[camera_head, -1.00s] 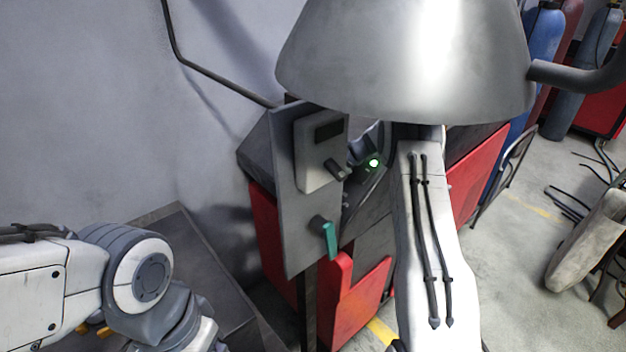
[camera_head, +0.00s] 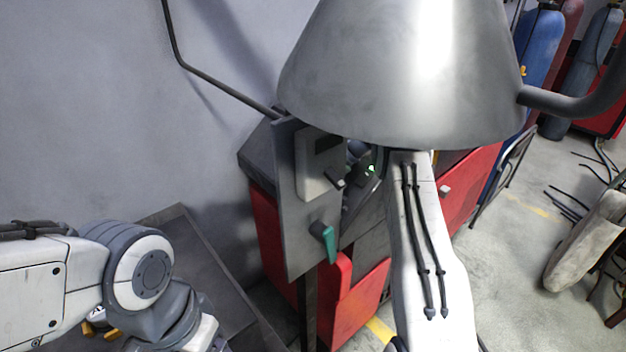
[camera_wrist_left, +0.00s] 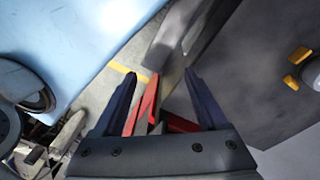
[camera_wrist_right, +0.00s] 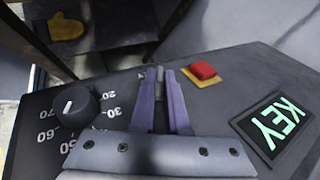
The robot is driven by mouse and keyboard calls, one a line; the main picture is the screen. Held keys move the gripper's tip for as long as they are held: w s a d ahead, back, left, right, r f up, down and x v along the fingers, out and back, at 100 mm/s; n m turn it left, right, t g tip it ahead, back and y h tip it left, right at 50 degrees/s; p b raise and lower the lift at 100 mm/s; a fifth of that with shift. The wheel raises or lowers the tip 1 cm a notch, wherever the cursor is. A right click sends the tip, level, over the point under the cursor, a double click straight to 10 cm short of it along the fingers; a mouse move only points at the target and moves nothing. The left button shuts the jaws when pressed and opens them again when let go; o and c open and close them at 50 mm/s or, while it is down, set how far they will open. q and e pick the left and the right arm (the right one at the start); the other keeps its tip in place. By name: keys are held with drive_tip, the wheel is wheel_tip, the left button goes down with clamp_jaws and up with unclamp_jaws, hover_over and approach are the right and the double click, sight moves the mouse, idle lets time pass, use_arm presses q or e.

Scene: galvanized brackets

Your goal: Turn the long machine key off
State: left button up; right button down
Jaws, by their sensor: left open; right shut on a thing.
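In the right wrist view my right gripper (camera_wrist_right: 160,88) is shut on the long machine key (camera_wrist_right: 160,74), a thin grey piece showing between the fingertips. The key stands at the dark control panel (camera_wrist_right: 215,95), beside a glowing green KEY sign (camera_wrist_right: 272,128). The fingers hide most of the key, so I cannot tell its turn angle. In the head view my right arm reaches the machine, and the metal hood and arm hide the key. My left gripper (camera_wrist_left: 159,82) is open and empty in the left wrist view, away from the panel.
A black dial (camera_wrist_right: 75,106) with numbers and a red button (camera_wrist_right: 203,70) on a yellow plate flank the key. In the head view a grey plate (camera_head: 292,235) with a box and a green-handled lever (camera_head: 328,243) stands left of my right arm. A big metal hood (camera_head: 400,70) hangs above.

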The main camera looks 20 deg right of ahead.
drive_tip(key=c, duration=0.9)
unclamp_jaws()
drive_tip(key=b+v, duration=0.2)
drive_tip(key=v, duration=0.8)
drive_tip(key=shift+d+r+b, duration=0.15)
drive_tip(key=shift+r+b, duration=0.1)
drive_tip(key=shift+b, duration=0.1)
